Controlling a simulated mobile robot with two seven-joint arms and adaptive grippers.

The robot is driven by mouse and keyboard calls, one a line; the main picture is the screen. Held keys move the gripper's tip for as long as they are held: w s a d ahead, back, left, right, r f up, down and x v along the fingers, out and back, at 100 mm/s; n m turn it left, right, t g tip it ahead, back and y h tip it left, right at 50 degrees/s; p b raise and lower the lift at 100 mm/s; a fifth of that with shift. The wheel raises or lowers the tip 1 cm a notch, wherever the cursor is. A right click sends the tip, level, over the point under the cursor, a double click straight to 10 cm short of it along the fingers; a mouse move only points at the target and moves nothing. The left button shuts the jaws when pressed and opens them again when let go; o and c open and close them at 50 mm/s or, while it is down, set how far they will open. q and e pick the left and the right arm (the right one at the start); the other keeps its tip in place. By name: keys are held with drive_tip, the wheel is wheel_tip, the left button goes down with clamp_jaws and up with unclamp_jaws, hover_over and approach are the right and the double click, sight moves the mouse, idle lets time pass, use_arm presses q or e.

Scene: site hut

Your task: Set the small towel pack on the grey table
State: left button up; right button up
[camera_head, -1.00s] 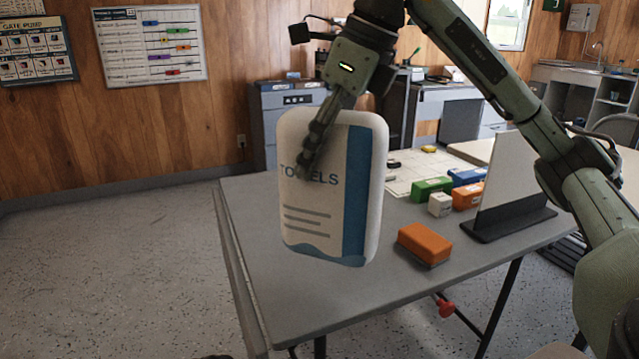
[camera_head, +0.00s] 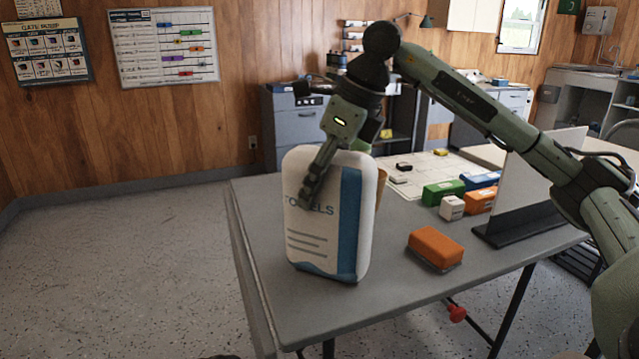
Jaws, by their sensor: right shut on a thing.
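The small towel pack (camera_head: 325,240) is white with a blue band and the word TOWELS. It stands upright, slightly tilted, at the left part of the grey table (camera_head: 395,295). Its lower edge looks at or just above the tabletop; I cannot tell whether it touches. My right gripper (camera_head: 312,190) is shut on the upper part of the pack, one finger showing across its front face. The other finger is hidden behind the pack. My left gripper is not in view.
An orange brush-like block (camera_head: 435,247) lies right of the pack. Green (camera_head: 443,191), white (camera_head: 451,208) and orange (camera_head: 481,201) boxes stand farther back, beside a dark-based upright panel (camera_head: 535,185). A brown item (camera_head: 381,188) shows partly behind the pack. The front tabletop is clear.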

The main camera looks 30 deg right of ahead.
sight(345, 153)
drive_tip(key=o, duration=1.9)
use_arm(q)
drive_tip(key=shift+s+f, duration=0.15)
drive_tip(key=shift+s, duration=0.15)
use_arm(e)
drive_tip(key=shift+r, duration=0.1)
drive_tip(key=v, duration=0.5)
drive_tip(key=shift+s+r+p, duration=0.1)
drive_tip(key=shift+r+p, duration=0.25)
drive_tip(key=v, duration=0.5)
drive_tip(key=shift+s+d+r+p, duration=0.1)
drive_tip(key=shift+d+r+p, duration=0.1)
drive_tip(key=shift+p, duration=0.1)
drive_tip(key=shift+s+r, duration=0.15)
drive_tip(key=shift+r, duration=0.15)
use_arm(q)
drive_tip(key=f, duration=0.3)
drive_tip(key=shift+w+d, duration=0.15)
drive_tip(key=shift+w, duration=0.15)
